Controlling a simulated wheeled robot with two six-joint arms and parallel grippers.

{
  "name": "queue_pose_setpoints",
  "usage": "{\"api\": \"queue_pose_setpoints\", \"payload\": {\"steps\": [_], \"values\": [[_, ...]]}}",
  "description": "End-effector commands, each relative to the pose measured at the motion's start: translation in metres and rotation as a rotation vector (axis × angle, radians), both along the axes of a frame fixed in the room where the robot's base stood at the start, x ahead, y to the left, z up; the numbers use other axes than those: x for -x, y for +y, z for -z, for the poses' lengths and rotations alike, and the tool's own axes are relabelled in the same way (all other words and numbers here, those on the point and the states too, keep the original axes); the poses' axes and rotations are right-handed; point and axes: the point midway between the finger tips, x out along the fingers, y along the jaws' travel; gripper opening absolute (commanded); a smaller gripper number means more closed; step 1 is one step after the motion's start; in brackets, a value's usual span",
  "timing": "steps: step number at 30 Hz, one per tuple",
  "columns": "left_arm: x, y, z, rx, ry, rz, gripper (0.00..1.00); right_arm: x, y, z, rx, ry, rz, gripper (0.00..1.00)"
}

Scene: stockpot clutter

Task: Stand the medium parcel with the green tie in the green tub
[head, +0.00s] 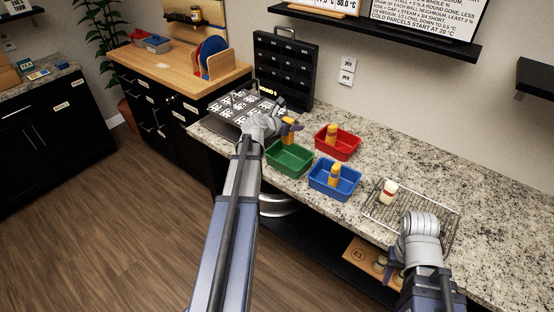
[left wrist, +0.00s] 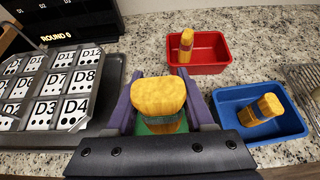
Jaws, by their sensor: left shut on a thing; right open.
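My left gripper (head: 285,127) is shut on a yellow-orange parcel (head: 290,134), held at the far left side of the green tub (head: 290,158). In the left wrist view the parcel (left wrist: 158,95) sits between the purple fingers of my left gripper (left wrist: 160,108).
The red tub (head: 345,153) and blue tub (head: 322,184) each hold a yellow-orange parcel. A pale parcel (head: 389,192) with a red part lies on the wire rack. A tray of numbered cards (head: 235,112) and a black rack (head: 285,70) stand left of the tubs.

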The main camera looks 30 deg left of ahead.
Motion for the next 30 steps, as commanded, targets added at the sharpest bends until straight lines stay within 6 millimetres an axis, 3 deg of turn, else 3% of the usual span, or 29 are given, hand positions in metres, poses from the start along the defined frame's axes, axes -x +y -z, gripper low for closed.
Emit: {"api": "queue_pose_setpoints", "payload": {"steps": [8,14,25,30], "values": [[0.016,-0.029,0.027,0.002,0.001,0.044,0.00,0.000,0.000,0.027,0.000,0.000,0.000,0.50],[0.015,-0.029,0.028,0.003,0.000,0.046,0.00,0.000,0.000,0.028,0.000,0.000,0.000,0.50],[0.015,-0.029,0.079,0.002,0.000,0.046,0.00,0.000,0.000,0.079,0.000,0.000,0.000,0.50],[0.015,-0.029,0.088,0.002,0.000,0.046,0.00,0.000,0.000,0.088,0.000,0.000,0.000,0.50]]}}
